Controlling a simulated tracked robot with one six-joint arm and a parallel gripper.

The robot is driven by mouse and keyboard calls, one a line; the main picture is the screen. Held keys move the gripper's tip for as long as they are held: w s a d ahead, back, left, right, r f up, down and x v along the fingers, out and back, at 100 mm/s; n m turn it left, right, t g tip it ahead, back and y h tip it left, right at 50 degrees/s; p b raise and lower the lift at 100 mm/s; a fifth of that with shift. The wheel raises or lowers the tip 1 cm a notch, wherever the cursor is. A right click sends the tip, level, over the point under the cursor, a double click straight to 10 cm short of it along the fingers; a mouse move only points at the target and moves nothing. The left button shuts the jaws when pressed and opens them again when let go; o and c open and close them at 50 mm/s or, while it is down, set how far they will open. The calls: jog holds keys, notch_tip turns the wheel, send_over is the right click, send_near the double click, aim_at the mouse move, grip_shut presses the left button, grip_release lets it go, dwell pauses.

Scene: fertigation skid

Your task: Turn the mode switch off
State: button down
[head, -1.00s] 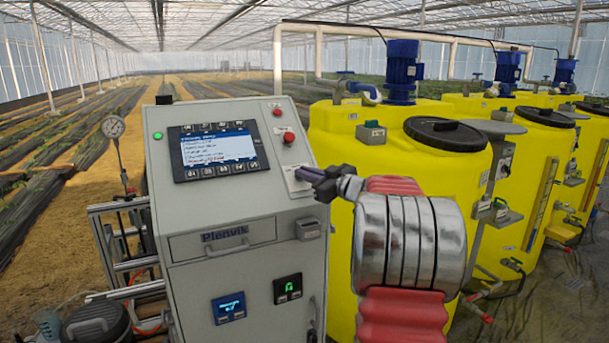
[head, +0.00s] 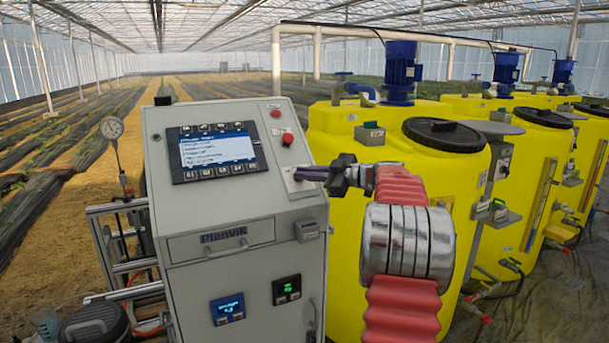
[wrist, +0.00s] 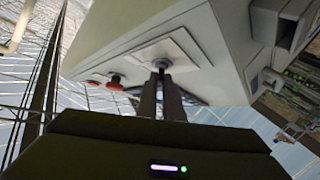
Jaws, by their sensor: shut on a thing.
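The mode switch is a small dark knob (wrist: 162,64) on a pale square plate (wrist: 190,48) on the grey control cabinet. In the head view the plate (head: 297,187) sits on the right of the cabinet's sloped panel, and the knob is hidden by my fingers. My gripper (head: 305,173) reaches in from the right with its fingers at the plate. In the wrist view my gripper (wrist: 161,80) is shut on the knob, with its two dark fingers close together around it. The knob's markings are too small to read.
A red button (head: 287,139) and a small red one (head: 276,112) lie above the plate. The screen (head: 217,152) is to its left. A grey box (head: 307,229) juts out below. Yellow tanks (head: 340,130) stand close on the right.

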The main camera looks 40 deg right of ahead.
jog(key=shift+a+f, duration=0.1)
jog(key=shift+f, duration=0.05)
jog(key=c, duration=1.9)
grip_release()
jog(key=shift+w, duration=0.1)
jog(key=v, duration=1.4)
jog(key=shift+w, duration=0.1)
